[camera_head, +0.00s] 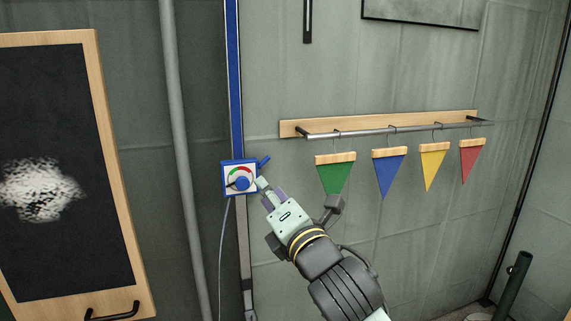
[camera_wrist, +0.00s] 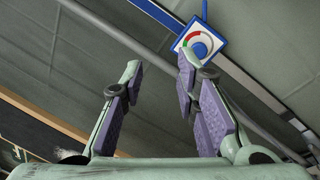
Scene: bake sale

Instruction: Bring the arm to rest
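My gripper (camera_head: 262,188) is at the end of my arm, raised in front of the wall just right of a blue dial box. In the wrist view my gripper (camera_wrist: 158,75) shows two purple-padded fingers spread apart with nothing between them. The dial box (camera_head: 228,188) has a white face with a red and green arc and a blue knob. It also shows in the wrist view (camera_wrist: 202,38), beyond the right fingertip. I cannot tell whether the fingertip touches the box.
A wooden rack (camera_head: 290,128) with a metal rail holds green (camera_head: 334,180), blue (camera_head: 388,178), yellow (camera_head: 432,170) and red (camera_head: 470,163) pennants, close to my wrist. A chalkboard (camera_head: 75,120) hangs at the left. A grey pipe (camera_head: 178,130) runs between the chalkboard and dial box.

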